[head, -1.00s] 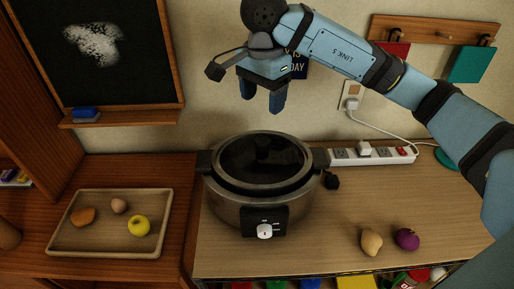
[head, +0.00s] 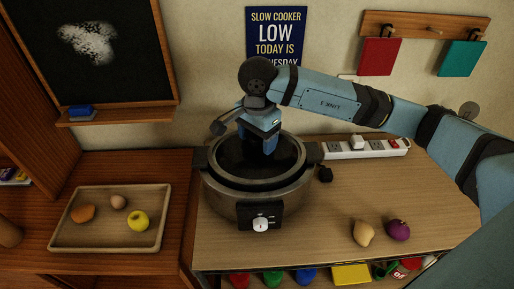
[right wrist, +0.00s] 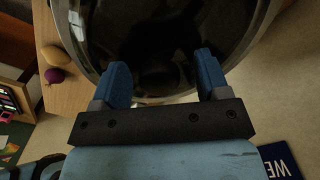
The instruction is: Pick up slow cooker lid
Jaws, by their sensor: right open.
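The slow cooker (head: 220,197) stands on the wooden counter, a round metal pot with a white dial on its front. I cannot make out the lid's handle or whether the fingers touch anything. My left gripper is not in view.
A wooden tray (head: 100,232) with several food items lies to the left. A tan pear-like item (head: 363,233) and a purple one (head: 398,230) lie at the right. A power strip (head: 372,150) runs behind, near the wall. The counter right of the cooker is partly clear.

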